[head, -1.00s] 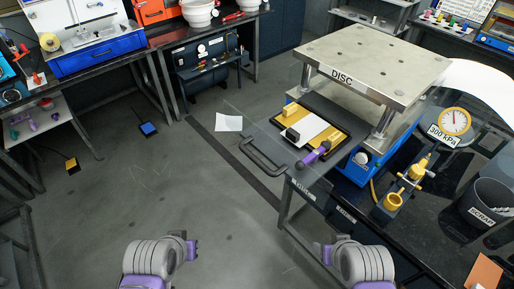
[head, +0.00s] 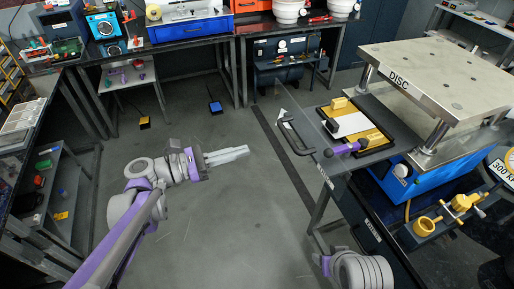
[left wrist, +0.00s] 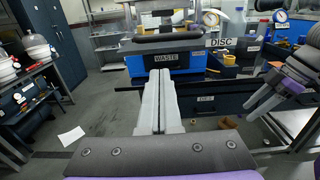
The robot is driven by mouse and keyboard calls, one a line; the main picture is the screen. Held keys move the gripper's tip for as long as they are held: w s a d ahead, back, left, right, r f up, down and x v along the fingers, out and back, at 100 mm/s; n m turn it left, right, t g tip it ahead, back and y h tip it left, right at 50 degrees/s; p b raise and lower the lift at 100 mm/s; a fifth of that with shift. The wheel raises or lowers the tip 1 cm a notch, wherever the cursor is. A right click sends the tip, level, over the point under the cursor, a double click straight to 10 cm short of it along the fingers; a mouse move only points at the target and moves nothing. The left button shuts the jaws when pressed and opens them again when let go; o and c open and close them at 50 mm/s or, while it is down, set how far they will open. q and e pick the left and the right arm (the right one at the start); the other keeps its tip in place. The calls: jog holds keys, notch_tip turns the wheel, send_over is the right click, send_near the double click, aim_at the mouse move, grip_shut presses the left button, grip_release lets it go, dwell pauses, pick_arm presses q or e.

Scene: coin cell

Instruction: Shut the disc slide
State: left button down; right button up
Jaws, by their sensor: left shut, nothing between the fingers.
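The disc slide (head: 375,155) is a dark tray sticking out from under the metal press top labelled DISC (head: 450,75). Its black bar handle (head: 293,133) faces the open floor.
A blue box labelled WASTE (left wrist: 165,65) stands below the slide in the left wrist view. A yellow fixture (head: 425,226) sits on the dark bench right of the slide. Benches line the back and left. The floor (head: 225,215) around my left gripper is clear.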

aim_at(367, 118)
pick_arm(q)
jog(key=p+x, duration=0.1)
jog(key=x, duration=1.2)
jog(key=shift+f+p, duration=0.1)
jog(key=shift+p, duration=0.25)
jog(key=shift+d, duration=0.1)
jog(key=shift+w+d, duration=0.2)
jog(key=shift+d, duration=0.45)
jog(key=b+x, duration=0.1)
jog(key=x, duration=2.2)
jog(key=shift+w+d+f+b, duration=0.1)
jog(key=shift+w+d+b, duration=0.05)
jog(key=shift+d+b, duration=0.2)
jog(key=shift+d+r, duration=0.1)
jog(key=shift+r, duration=0.1)
